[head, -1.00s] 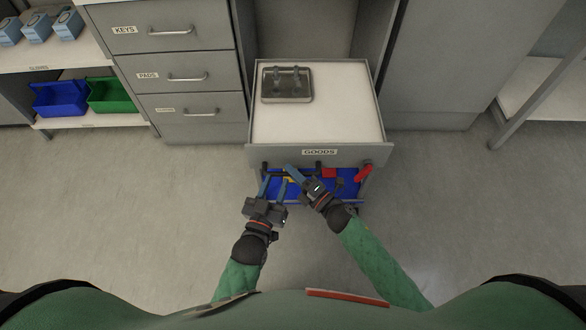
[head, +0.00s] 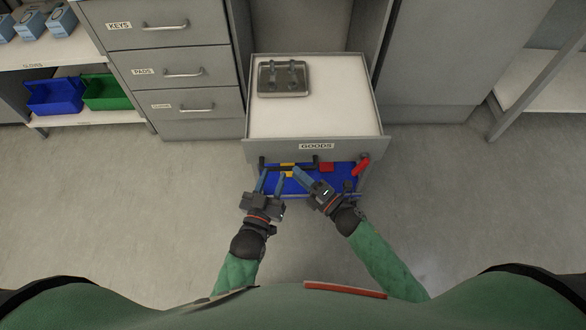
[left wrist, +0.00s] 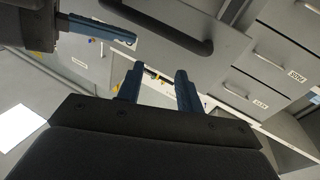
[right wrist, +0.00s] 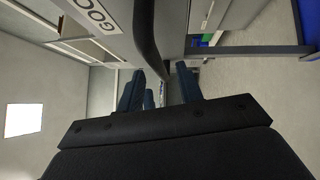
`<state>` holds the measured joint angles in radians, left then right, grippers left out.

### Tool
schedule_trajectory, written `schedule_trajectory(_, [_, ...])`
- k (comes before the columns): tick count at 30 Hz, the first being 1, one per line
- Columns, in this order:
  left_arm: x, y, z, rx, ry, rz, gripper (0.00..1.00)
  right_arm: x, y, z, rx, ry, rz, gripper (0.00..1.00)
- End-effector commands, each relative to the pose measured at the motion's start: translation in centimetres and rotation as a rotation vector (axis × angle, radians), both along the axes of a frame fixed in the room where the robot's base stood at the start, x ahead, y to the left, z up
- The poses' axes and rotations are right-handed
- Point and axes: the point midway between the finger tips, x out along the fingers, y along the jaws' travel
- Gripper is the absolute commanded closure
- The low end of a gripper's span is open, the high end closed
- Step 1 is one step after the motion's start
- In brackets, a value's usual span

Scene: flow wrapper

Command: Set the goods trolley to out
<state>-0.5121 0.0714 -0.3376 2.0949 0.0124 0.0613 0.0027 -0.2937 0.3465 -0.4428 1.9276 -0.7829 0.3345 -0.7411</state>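The goods trolley (head: 316,146) is a grey pull-out unit with a white top and a "GOODS" label on its front. In the head view it stands well out from the cabinet bay. Its dark bar handle (head: 316,161) is on the front; it also shows curved in the left wrist view (left wrist: 165,28) and the right wrist view (right wrist: 150,45). My left gripper (head: 271,182) is open just in front of the handle's left part. My right gripper (head: 302,176) is open close to the handle's right part. Neither clearly grips it.
A metal tray with grey pieces (head: 284,78) lies on the trolley's top. A blue bin (head: 340,181) with red and yellow items sits low under the front. Closed drawers (head: 185,72) stand left, a cabinet right. The floor around me is clear.

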Motion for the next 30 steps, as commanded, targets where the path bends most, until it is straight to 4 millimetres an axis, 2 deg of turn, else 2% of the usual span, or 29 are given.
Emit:
schedule_trajectory(3, [0.1, 0.0, 0.3, -0.002, -0.008, 0.001, 0.64, -1.3, -1.2, -0.2, 0.002, 0.002, 0.000, 0.64])
schedule_trajectory(10, [0.1, 0.0, 0.5, -0.004, -0.015, 0.001, 0.64, -2.5, -2.5, -0.5, 0.001, 0.001, 0.000, 0.64])
schedule_trajectory(30, [0.2, -0.1, 0.4, -0.004, -0.012, 0.002, 0.64, -2.7, -2.6, -0.4, 0.014, 0.009, -0.003, 0.64])
